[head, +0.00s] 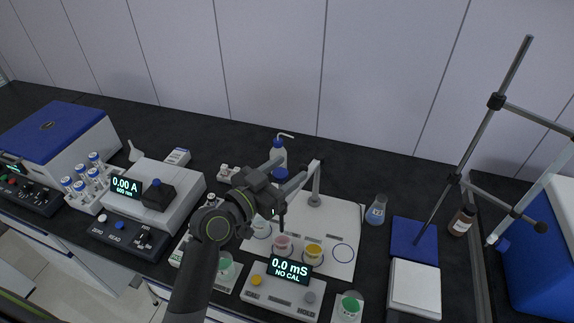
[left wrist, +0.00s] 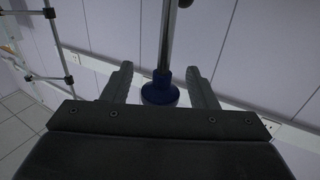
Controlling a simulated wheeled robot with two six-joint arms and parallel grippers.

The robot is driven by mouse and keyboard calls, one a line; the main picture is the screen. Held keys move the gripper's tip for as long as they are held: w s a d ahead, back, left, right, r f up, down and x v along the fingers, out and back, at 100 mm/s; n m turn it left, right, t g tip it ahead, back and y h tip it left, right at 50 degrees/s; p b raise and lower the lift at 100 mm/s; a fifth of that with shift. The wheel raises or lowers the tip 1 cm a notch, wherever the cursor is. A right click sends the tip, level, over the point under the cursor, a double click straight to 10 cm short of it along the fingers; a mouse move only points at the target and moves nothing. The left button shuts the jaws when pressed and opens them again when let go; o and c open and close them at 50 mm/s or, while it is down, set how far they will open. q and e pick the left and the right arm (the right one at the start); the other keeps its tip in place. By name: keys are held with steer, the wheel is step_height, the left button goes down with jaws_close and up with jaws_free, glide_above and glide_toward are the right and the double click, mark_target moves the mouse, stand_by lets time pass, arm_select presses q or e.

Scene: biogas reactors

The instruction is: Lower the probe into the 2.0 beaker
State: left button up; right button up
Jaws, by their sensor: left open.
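My left gripper (head: 291,172) is open above the white board. Its two fingers stand on either side of a blue cap (head: 280,174), apparently the probe's top. In the left wrist view, the blue cap (left wrist: 160,92) with a grey rod sits between the open fingers (left wrist: 160,84), with gaps on both sides. The probe's lower part is mostly hidden by my gripper. Below are small beakers: a pale one (head: 261,229), a pink one (head: 282,246) and a yellow one (head: 314,253). I cannot read which is 2.0. My right gripper is not in view.
A grey stand post (head: 315,188) rises close right of my gripper. The meter (head: 283,288) reads 0.0 mS NO CAL. A flask (head: 376,210) and a tall rod stand (head: 463,165) are at right.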

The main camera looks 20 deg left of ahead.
mark_target(287, 201)
arm_select(q)
steer(key=shift+w+d, duration=0.15)
steer(key=shift+w, duration=0.15)
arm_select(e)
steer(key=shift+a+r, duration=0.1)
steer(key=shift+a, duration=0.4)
arm_select(q)
steer(key=shift+c, duration=0.3)
